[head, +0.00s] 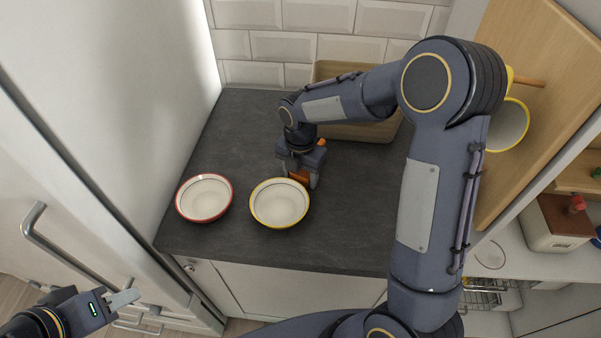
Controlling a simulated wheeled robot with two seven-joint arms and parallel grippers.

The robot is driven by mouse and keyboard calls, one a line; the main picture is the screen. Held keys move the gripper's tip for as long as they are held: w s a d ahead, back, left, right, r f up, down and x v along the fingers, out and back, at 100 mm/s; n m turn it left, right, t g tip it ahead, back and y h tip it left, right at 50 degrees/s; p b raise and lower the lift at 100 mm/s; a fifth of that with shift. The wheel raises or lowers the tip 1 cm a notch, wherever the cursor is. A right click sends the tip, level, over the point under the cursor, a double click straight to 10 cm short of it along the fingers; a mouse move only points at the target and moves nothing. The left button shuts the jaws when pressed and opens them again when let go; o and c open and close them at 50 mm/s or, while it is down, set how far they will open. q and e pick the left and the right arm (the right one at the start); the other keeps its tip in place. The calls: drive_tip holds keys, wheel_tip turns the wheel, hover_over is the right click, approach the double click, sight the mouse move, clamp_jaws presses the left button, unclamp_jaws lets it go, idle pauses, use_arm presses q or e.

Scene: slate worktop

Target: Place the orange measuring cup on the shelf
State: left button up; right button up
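The orange measuring cup (298,175) shows only as a small orange patch low between the fingers of my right gripper (300,177), near the slate worktop. The fingers are apart with the orange part between them; whether they press on it cannot be told. The rest of the cup is hidden by the gripper. My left gripper (124,299) is at the lower left, off the worktop, with nothing seen in it; its fingers overlap in view. A wooden surface (535,50), which looks like the shelf, is at the upper right, partly behind my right arm.
A red-rimmed bowl (204,198) and a yellow-rimmed bowl (279,203) stand left of my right gripper. A beige bin (365,131) stands behind it by the tiled wall. A yellow-rimmed vessel (509,126) is at the wooden surface. The worktop's front right (350,235) is clear.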

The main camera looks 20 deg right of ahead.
drive_tip(key=o, duration=0.3)
drive_tip(key=shift+o, duration=0.2)
drive_tip(key=shift+r, duration=0.1)
